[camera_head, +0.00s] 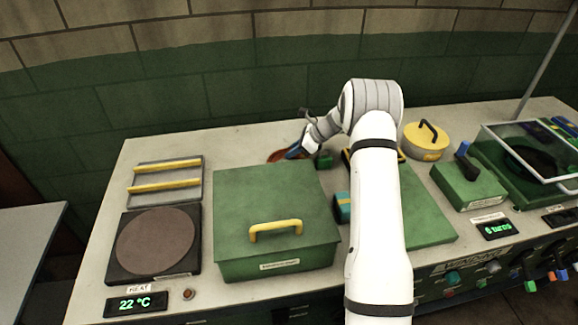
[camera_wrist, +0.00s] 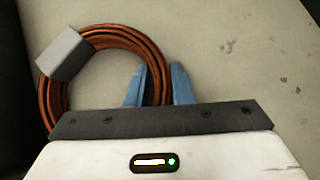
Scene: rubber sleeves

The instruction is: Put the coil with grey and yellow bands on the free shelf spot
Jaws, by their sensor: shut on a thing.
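A copper-coloured coil (camera_wrist: 53,104) fills the left of the wrist view, with a grey block-like band (camera_wrist: 64,53) on its upper left. No yellow band can be made out on it. My gripper (camera_wrist: 160,78) has its blue fingers shut on the right side of the coil's ring. In the head view my gripper (camera_head: 297,150) is at the back of the bench, behind the green box, and part of the coil (camera_head: 276,157) shows beside it. My fingers and jaw hide part of the ring. I cannot make out a free shelf spot.
A green box (camera_head: 262,205) with a yellow handle stands in front of my gripper. A grey rack (camera_head: 168,187) with yellow bars and a round hot plate (camera_head: 157,241) are at the left. A yellow lidded pot (camera_head: 424,143) and a green block (camera_head: 470,185) are at the right.

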